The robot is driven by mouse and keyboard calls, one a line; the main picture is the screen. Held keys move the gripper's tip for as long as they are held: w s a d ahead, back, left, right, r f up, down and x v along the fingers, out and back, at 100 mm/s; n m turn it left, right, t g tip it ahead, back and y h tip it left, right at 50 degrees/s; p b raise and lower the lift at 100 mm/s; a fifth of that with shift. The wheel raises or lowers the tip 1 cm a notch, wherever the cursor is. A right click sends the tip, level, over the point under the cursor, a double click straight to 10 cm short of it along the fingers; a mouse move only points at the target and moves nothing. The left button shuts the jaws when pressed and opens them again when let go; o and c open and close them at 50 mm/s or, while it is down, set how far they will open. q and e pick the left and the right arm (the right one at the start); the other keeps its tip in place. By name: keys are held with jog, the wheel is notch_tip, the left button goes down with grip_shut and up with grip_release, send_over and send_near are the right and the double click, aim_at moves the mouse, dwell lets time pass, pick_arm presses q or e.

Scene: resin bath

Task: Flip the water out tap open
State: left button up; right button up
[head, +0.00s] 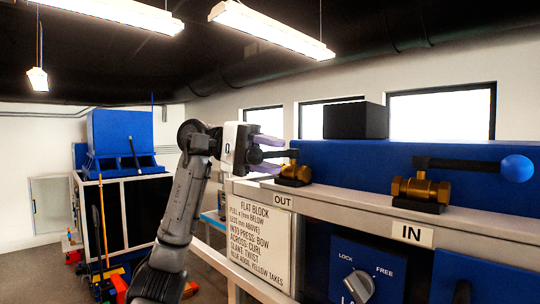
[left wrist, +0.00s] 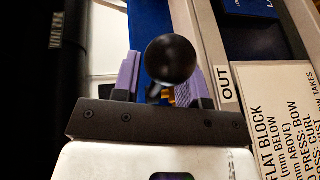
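The OUT tap is a brass valve (head: 293,172) on the ledge above the OUT label (head: 282,201). Its black lever (head: 277,154) points left, toward my left gripper (head: 267,154). In the left wrist view the lever's black ball knob (left wrist: 170,58) sits between the two purple fingers of my left gripper (left wrist: 160,82), overlapping the right one. The fingers are apart, with a gap between the left finger and the knob. I cannot tell whether the knob touches the right finger. A little brass shows behind the knob. My right gripper is not in view.
The IN tap (head: 421,189), with a black lever and blue ball (head: 517,168), stands to the right. A black box (head: 355,120) sits on the blue bath. A sign (head: 262,232) and a LOCK/FREE dial (head: 358,286) are below the ledge. A blue-topped cabinet (head: 123,137) stands far left.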

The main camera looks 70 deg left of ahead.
pick_arm(q)
jog(key=shift+s+a, duration=0.1)
jog(key=v, duration=1.3)
jog(key=shift+a+p, duration=0.25)
jog(key=shift+p, duration=0.05)
jog(key=shift+s+r, duration=0.1)
jog(key=shift+s, duration=0.05)
